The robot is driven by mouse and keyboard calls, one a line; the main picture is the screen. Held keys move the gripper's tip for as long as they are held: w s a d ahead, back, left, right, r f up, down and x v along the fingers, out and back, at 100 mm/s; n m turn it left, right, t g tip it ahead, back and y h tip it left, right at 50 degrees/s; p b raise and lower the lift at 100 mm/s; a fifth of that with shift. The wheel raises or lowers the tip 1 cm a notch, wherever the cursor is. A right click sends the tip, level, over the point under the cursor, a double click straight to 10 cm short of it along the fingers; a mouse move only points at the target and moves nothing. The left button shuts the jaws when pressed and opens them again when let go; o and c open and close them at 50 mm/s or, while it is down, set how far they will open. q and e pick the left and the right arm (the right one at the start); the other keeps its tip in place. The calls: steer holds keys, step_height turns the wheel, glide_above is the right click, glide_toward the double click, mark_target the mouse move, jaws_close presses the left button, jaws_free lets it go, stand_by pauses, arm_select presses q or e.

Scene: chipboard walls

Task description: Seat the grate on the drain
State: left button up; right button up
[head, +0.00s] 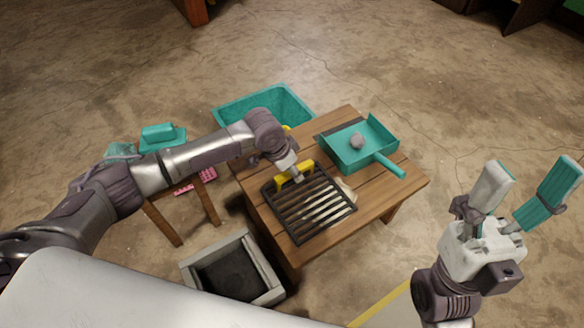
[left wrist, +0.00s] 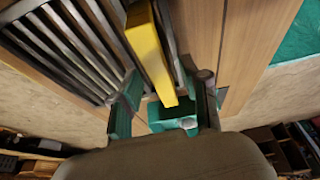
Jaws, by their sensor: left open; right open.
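The dark slatted grate (head: 310,205) lies flat on the wooden table, with a yellow handle (head: 306,166) at its far left edge. The drain appears to be the grey square frame (head: 190,272) with a dark inside, on the floor at the table's near left. My left gripper (head: 292,178) is at the yellow handle, partly hidden by its own arm. In the left wrist view its open fingers (left wrist: 166,92) stand on either side of the yellow handle (left wrist: 150,50), without visible grip. My right gripper (head: 520,195) is open and empty, right of the table.
A teal dustpan (head: 348,157) holding a grey lump (head: 357,141) sits on the table's far right part. A teal bin (head: 235,113) stands behind the table. A small wooden stool (head: 160,222) with teal items is at left.

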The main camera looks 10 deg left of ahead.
arm_select(q)
steer(key=shift+r+p, duration=0.1)
steer(key=shift+p, duration=0.5)
steer(key=shift+c, duration=0.2)
jaws_close()
